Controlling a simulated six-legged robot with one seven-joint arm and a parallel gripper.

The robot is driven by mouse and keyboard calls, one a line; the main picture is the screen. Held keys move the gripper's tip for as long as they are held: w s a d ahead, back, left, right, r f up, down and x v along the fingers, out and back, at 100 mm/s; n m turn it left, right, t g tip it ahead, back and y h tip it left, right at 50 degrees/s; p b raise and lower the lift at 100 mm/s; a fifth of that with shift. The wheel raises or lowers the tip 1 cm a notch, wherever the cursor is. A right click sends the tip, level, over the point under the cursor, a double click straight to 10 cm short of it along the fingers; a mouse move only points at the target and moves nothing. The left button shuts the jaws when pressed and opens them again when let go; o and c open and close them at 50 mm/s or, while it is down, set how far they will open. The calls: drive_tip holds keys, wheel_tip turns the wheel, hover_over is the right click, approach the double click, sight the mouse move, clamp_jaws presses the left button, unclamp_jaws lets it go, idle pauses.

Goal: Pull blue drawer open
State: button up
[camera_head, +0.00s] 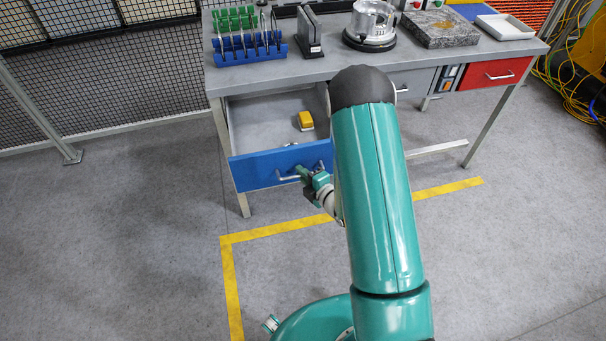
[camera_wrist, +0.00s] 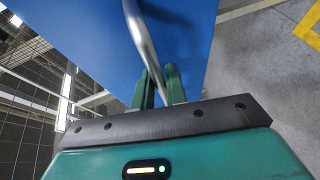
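The blue drawer (camera_head: 262,168) under the left side of the workbench stands pulled out, its inside visible from above. Its silver bar handle (camera_head: 287,179) is on the front panel. The wrist view shows the blue front (camera_wrist: 85,40) and the handle (camera_wrist: 145,42) close up. My gripper (camera_head: 301,173) is at the handle's right part. In the wrist view, the two green fingers of my gripper (camera_wrist: 160,88) lie on either side of the bar and appear shut on it. My arm hides the drawer's right end in the head view.
A yellow object (camera_head: 305,121) lies inside the drawer. The workbench (camera_head: 330,66) carries a blue rack (camera_head: 249,47), a round metal part (camera_head: 372,25), a stone slab (camera_head: 438,28) and a white tray (camera_head: 505,27). A red drawer (camera_head: 494,74) is shut at right. The floor in front is clear.

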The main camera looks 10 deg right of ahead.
drive_tip(key=shift+o, duration=1.4)
drive_tip(key=shift+s+d, duration=0.1)
drive_tip(key=shift+s, duration=0.05)
drive_tip(key=v, duration=1.3)
drive_tip(key=shift+s, duration=0.2)
drive_tip(key=shift+w+r, duration=0.1)
drive_tip(key=shift+r, duration=0.05)
